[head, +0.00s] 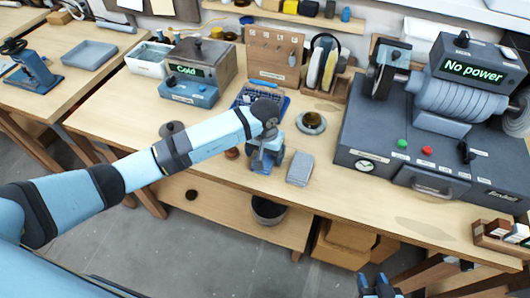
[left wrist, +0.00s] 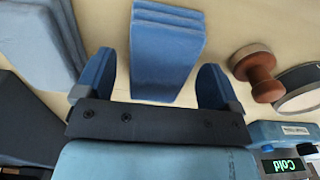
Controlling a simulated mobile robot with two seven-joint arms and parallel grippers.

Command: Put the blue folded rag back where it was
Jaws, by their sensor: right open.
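The blue folded rag (left wrist: 168,50) shows in the left wrist view as a layered blue stack between the two fingers of my left gripper (left wrist: 158,85). A gap shows on each side of it, so the fingers are open and apart from it. In the head view, my left gripper (head: 266,155) points down over the bench front, and the rag there is mostly hidden by it. A paler grey-blue folded cloth (head: 300,168) lies just to the right; it also shows in the left wrist view (left wrist: 35,45). My right gripper (head: 379,287) is open at the bottom edge.
A grey machine reading "No power" (head: 430,140) fills the bench's right side. A "Cold" box (head: 188,90) stands at the back left. A small round dish (head: 311,122) lies behind the folded cloth. A brown-handled tool (left wrist: 258,70) stands near my left gripper.

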